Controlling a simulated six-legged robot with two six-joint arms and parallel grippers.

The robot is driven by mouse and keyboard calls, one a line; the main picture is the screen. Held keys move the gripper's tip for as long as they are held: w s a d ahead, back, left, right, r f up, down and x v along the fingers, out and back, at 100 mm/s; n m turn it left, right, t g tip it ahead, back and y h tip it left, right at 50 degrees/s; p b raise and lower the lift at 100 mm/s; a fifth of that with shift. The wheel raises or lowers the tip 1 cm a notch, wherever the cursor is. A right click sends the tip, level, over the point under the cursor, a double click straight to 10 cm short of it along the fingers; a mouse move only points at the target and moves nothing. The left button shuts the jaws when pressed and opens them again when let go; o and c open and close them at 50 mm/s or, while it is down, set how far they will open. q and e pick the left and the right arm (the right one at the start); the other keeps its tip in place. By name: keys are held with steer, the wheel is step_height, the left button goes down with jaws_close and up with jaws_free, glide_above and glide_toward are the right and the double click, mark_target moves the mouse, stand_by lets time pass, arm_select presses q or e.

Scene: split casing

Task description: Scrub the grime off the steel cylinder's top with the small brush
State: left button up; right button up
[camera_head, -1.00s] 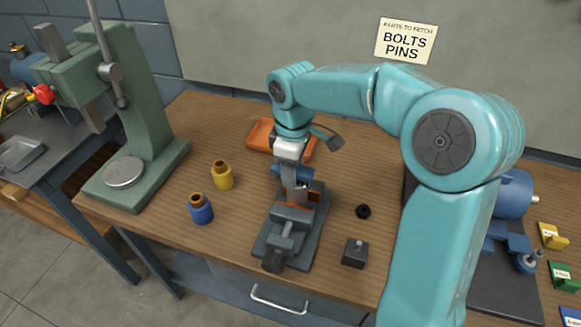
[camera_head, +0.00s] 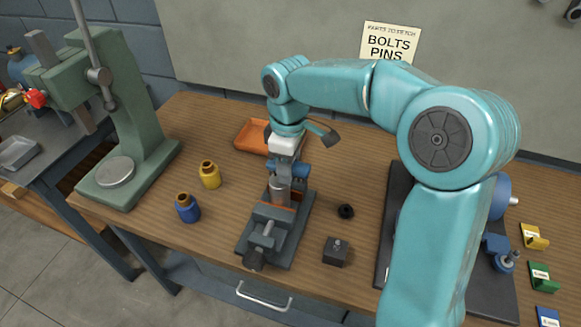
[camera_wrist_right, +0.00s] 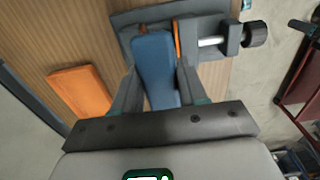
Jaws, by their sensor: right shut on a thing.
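The steel cylinder (camera_head: 279,191) stands upright in a dark vise (camera_head: 268,228) with orange jaw faces on the wooden bench. My right gripper (camera_head: 287,169) points down just above it, shut on a blue thing that looks like the small brush (camera_head: 301,170). In the right wrist view the blue brush (camera_wrist_right: 154,62) lies between the two fingers and reaches over the vise (camera_wrist_right: 212,38). The cylinder's top is mostly covered by the gripper and brush, so I cannot tell whether the bristles touch it or how much grime there is. My left gripper is out of view.
An orange tray (camera_head: 249,139) lies behind the vise. Yellow (camera_head: 210,176) and blue (camera_head: 187,210) bottles stand to the left, near a green press (camera_head: 130,120). A black round part (camera_head: 345,211) and dark block (camera_head: 336,251) lie to the right.

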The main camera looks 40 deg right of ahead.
steer(key=shift+r, duration=0.5)
steer(key=p, duration=0.1)
steer(key=r, duration=0.1)
steer(key=r+p, duration=0.1)
steer(key=shift+w+a+r+p, duration=0.1)
steer(key=shift+w+a+p, duration=0.15)
steer(key=shift+w+p, duration=0.05)
steer(key=shift+s+d+r+p, duration=0.1)
steer(key=shift+s+r+p, duration=0.05)
steer(key=shift+r+p, duration=0.25)
steer(key=shift+s+d+r+p, duration=0.1)
steer(key=shift+r+p, duration=0.15)
steer(key=shift+r, duration=0.15)
steer(key=shift+r+p, duration=0.3)
steer(key=shift+r, duration=0.05)
steer(key=shift+w+a+r, duration=0.1)
steer(key=shift+r, duration=0.05)
